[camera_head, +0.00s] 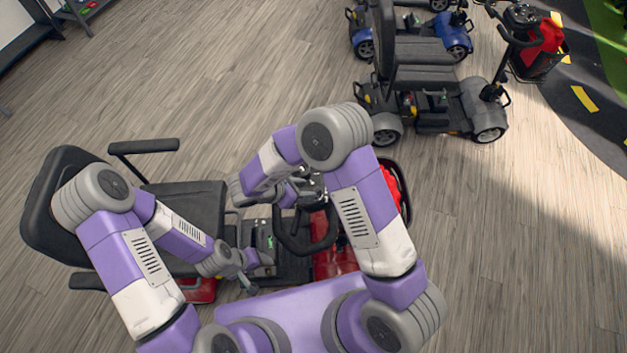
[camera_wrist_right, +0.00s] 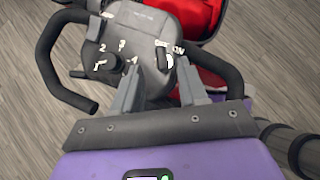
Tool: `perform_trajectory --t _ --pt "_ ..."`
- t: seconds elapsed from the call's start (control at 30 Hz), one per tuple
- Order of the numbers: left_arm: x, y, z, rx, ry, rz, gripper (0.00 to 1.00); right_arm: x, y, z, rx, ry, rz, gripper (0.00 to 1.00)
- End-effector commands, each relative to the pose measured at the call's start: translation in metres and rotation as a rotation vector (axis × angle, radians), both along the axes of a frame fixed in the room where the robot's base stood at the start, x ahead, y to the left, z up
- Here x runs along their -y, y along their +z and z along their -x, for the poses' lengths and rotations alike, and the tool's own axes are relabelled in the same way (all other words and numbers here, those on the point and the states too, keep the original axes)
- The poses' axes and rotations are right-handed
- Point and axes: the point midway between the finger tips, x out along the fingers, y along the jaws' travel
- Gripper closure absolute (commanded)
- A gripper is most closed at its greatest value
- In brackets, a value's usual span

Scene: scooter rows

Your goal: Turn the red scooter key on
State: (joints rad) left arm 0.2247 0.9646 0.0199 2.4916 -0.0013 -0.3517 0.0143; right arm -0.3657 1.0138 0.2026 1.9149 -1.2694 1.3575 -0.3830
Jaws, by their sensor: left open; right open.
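The red scooter (camera_head: 335,257) stands in front of me, its tiller and looped handlebar (camera_head: 293,240) partly behind my right arm. In the right wrist view its grey control panel (camera_wrist_right: 140,30) shows a round dial (camera_wrist_right: 117,62) with numbers and a dark upright key (camera_wrist_right: 162,59) under the OFF label, with ON to its right. My right gripper (camera_wrist_right: 157,70) is open, its fingers on either side of the key's area; I cannot tell if they touch anything. My left gripper (camera_head: 258,272) looks open and empty, low beside the seat.
The scooter's black seat (camera_head: 190,205) with armrests is at the left. The handlebar loops flank the panel closely. A grey-black scooter (camera_head: 430,105) and a blue one (camera_head: 455,40) stand further back, another red one (camera_head: 540,45) at top right. Open wood floor lies between.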

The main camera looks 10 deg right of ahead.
Motion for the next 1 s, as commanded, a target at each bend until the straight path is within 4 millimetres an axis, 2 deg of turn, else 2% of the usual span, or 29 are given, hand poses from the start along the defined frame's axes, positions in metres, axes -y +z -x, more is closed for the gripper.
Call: perform_trajectory --t 0.1,0.3,0.7,1.0 --pt "0.000 0.001 0.000 0.000 0.000 0.000 0.38 0.015 -0.015 -0.003 -0.004 -0.005 0.001 0.57" --pt "0.000 0.003 -0.001 0.001 0.000 0.000 0.38 0.034 -0.034 -0.008 -0.002 -0.004 -0.001 0.57" --pt "0.000 0.003 -0.001 0.001 0.000 0.000 0.38 0.040 -0.041 -0.011 0.000 -0.002 -0.002 0.57" --pt "0.000 0.003 -0.001 0.001 0.000 0.000 0.38 0.040 -0.041 -0.011 0.000 -0.002 -0.002 1.00"
